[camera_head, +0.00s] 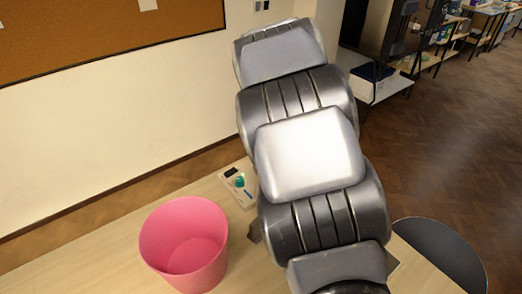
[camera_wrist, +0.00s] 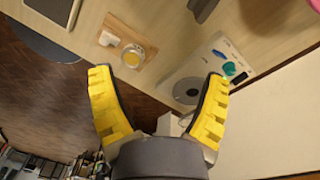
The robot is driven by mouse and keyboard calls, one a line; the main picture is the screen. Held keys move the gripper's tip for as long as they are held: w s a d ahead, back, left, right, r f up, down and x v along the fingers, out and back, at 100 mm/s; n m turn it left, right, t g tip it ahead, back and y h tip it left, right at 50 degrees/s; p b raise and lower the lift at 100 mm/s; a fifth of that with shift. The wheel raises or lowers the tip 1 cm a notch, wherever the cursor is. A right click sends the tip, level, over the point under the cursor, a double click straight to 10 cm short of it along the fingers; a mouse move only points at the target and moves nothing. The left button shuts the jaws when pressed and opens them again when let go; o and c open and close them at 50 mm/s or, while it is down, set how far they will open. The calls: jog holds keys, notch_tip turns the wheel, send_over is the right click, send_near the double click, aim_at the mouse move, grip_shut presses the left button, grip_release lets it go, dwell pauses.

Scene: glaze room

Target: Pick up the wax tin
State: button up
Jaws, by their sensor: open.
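In the wrist view, a small round tin (camera_wrist: 133,56) with a silver rim and yellow middle looks like the wax tin. It is at a wooden board (camera_wrist: 118,24) on the pale table, near the table edge. My gripper (camera_wrist: 158,78) is open, with its yellow fingers spread wide and nothing seen between them. In the picture, the tin lies beyond the fingertips, nearer the left finger, and seems apart from them. In the head view my arm hides the tin and the gripper.
A pink bin (camera_head: 184,245) stands on the table. A pale device (camera_head: 238,187) with a teal part is close behind it; its grey disc (camera_wrist: 187,91) shows in the wrist view. A small white piece (camera_wrist: 106,38) is beside the tin. A dark round seat (camera_head: 441,255) is beyond the table edge.

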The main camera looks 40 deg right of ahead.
jog(key=d+f+m, duration=0.1)
jog(key=d+f, duration=0.3)
jog(key=d+f+m, duration=0.2)
jog(key=d+f, duration=0.2)
jog(key=d+f+m, duration=0.1)
jog(key=d+f, duration=0.3)
jog(key=d, duration=0.1)
jog(key=shift+t, duration=0.3)
jog(key=f, duration=0.5)
jog(key=d+f, duration=0.1)
jog(key=f, duration=0.1)
jog(key=shift+w+d+f, duration=0.1)
jog(key=shift+w+f, duration=0.15)
jog(key=c, duration=0.9)
